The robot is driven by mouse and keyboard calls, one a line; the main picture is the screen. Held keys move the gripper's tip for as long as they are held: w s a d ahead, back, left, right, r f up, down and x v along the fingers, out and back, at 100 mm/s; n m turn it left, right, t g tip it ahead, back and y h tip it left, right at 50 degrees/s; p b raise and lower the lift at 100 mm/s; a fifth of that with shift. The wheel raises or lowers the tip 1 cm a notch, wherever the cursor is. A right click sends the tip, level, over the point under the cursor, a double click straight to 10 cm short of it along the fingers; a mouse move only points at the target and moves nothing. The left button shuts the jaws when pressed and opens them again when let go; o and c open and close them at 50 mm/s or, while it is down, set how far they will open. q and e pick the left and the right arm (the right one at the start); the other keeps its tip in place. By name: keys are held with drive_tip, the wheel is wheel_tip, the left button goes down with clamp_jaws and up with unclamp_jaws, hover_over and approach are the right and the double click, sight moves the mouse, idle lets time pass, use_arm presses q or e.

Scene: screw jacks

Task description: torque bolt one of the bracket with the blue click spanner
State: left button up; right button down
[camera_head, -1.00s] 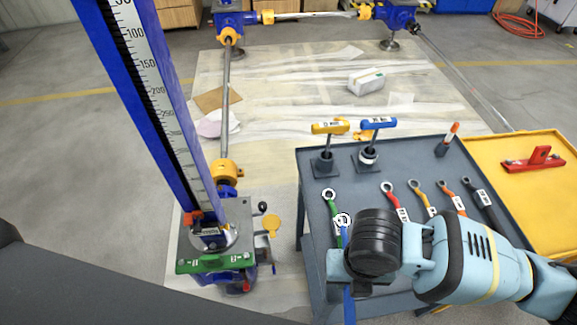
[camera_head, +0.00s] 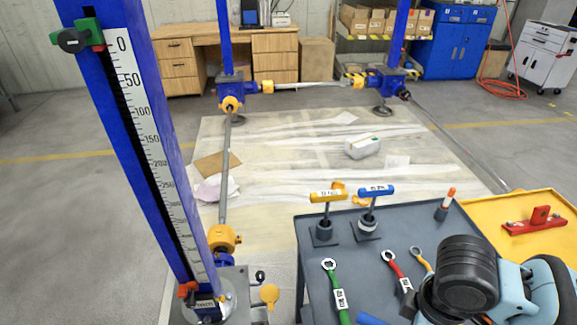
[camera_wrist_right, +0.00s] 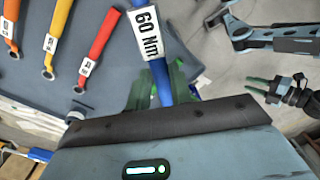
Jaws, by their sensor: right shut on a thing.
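In the right wrist view my right gripper (camera_wrist_right: 165,95) is shut on the blue click spanner (camera_wrist_right: 140,22), around its blue shaft. A white label reading 60 Nm faces the camera. In the head view only a short blue piece of the spanner (camera_head: 371,318) shows at the bottom edge, left of my black right wrist. My left gripper (camera_wrist_right: 261,86) appears small at the right of the right wrist view, its green fingertips apart and empty.
Green (camera_head: 339,292), red (camera_head: 396,272) and yellow (camera_head: 421,258) spanners lie on the grey trolley top (camera_head: 290,218). Yellow-handled (camera_head: 328,196) and blue-handled (camera_head: 376,190) tools stand upright at its back. A tall blue screw-jack column (camera_head: 105,110) with a scale rises at the left.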

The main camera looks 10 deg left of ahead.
drive_tip(key=d+r+m, duration=0.5)
drive_tip(key=m, duration=0.9)
drive_tip(key=shift+w+d, duration=0.35)
drive_tip(key=shift+d, duration=0.05)
